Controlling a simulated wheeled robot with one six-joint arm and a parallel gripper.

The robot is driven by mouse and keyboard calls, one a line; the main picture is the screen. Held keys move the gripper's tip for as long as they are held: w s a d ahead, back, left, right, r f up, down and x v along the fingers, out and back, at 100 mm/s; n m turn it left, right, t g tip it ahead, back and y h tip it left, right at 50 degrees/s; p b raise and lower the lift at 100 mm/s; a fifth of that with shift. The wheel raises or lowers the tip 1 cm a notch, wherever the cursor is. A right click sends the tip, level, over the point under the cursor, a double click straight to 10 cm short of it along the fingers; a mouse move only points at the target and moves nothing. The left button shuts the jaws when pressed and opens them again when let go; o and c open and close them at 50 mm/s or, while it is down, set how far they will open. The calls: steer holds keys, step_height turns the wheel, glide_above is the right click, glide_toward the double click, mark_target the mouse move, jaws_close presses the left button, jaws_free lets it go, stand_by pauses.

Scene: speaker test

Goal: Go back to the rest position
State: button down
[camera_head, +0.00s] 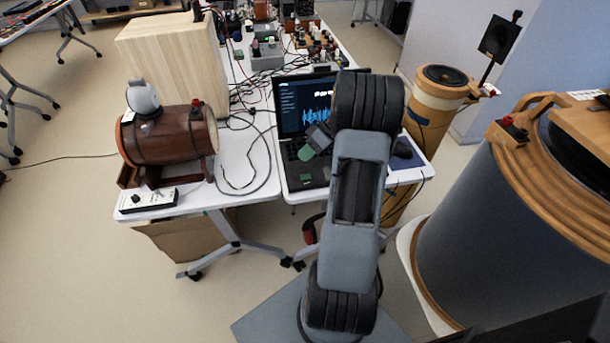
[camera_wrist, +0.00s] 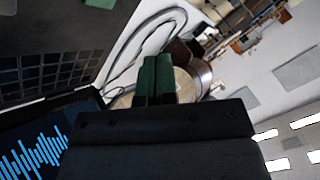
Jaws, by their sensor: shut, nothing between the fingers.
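My gripper (camera_head: 306,152) shows in the camera_head view above the laptop, partly behind my own arm. In the camera_wrist view its two green fingers (camera_wrist: 156,80) lie side by side, shut with nothing held between them. The black laptop (camera_head: 291,168) stands open on the white table, with a blue waveform on its screen. The waveform screen (camera_wrist: 35,145) and keyboard (camera_wrist: 45,75) fill the left of the camera_wrist view. My arm hides part of the laptop in the camera_head view.
A wooden barrel (camera_head: 168,139) on a stand and a small switch box (camera_head: 148,199) sit left on the table, near a loose cable. A wooden box (camera_head: 172,58) stands behind. A large grey cylinder (camera_head: 490,240) and a smaller tan cylinder (camera_head: 436,98) stand right.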

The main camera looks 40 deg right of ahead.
stand_by(0.4)
steer(key=shift+d+f+m, duration=0.1)
steer(key=shift+m, duration=0.6)
steer(key=s+f+m, duration=0.1)
steer(key=s+f+m+h, duration=0.1)
steer(key=m, duration=0.1)
steer(key=shift+f+g, duration=0.1)
steer(key=shift+g, duration=0.3)
steer(key=shift+s+a+m+g+h, duration=0.25)
steer(key=shift+s+m, duration=0.15)
steer(key=shift+m, duration=0.15)
steer(key=shift+s+a+m+g+h, duration=0.15)
steer(key=shift+s+a+m+g, duration=0.1)
steer(key=shift+s+m, duration=0.25)
steer(key=s+a+r+n+t+h+p, duration=0.1)
steer(key=s+a+r+h+p, duration=0.1)
steer(key=a+r, duration=0.7)
steer(key=s+a+r+t+h+p, duration=0.1)
steer(key=s+a+r+h+p, duration=0.2)
steer(key=s+a+r, duration=0.4)
steer(key=a+r+h, duration=0.1)
steer(key=a, duration=0.3)
steer(key=shift+a+r+n+h, duration=0.3)
steer(key=shift+r+n+h, duration=0.05)
steer(key=shift+h, duration=0.05)
steer(key=shift+d, duration=0.1)
